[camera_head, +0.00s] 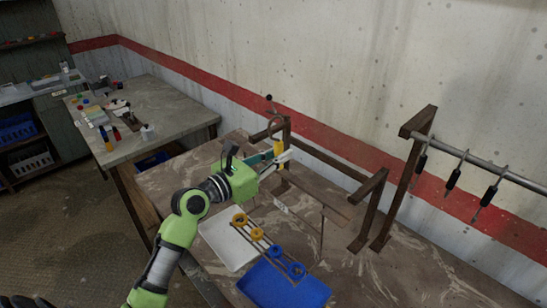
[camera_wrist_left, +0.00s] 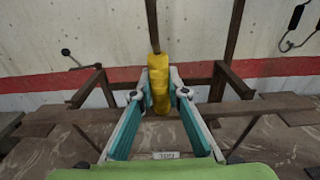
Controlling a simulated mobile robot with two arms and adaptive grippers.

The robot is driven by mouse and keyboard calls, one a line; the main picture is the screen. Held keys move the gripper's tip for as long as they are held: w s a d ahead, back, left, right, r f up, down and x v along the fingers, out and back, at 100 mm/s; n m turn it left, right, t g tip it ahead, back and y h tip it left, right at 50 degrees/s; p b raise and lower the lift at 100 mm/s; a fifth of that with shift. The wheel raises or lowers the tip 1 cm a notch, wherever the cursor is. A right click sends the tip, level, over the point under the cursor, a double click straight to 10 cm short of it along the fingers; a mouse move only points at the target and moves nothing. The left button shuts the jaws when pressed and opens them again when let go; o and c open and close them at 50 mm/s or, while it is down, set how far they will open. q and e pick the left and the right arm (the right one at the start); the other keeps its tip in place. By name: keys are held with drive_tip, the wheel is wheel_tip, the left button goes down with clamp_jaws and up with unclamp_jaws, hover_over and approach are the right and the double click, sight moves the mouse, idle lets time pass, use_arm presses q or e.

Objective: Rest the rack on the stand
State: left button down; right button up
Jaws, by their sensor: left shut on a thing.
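My left gripper (camera_head: 284,157) is shut on a yellow grip (camera_head: 278,148); in the left wrist view the yellow grip (camera_wrist_left: 159,85) is upright between the fingertips (camera_wrist_left: 160,92). A brown rod rises from its top. A brown wooden frame, which looks like the stand (camera_head: 368,205), is at the back of the table. A long brown plank (camera_head: 318,196) runs beside it, near the gripper; it crosses the left wrist view (camera_wrist_left: 240,109). I cannot tell whether the plank belongs to the held rack or whether it touches the stand. The right gripper is not in view.
A white tray (camera_head: 222,244) and a blue tray (camera_head: 297,291) lie at the table's front, with yellow and blue rings (camera_head: 257,234) on a wire frame over them. A rail (camera_head: 490,170) with hanging black-handled tools is at right. Another table (camera_head: 150,100) stands left.

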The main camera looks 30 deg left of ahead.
use_arm(q)
drive_tip(key=shift+w+d+r, duration=0.1)
drive_tip(key=shift+w+r, duration=0.1)
drive_tip(key=shift+w, duration=0.15)
drive_tip(key=x, duration=0.7)
drive_tip(key=shift+w+d, duration=0.15)
drive_tip(key=shift+w, duration=0.15)
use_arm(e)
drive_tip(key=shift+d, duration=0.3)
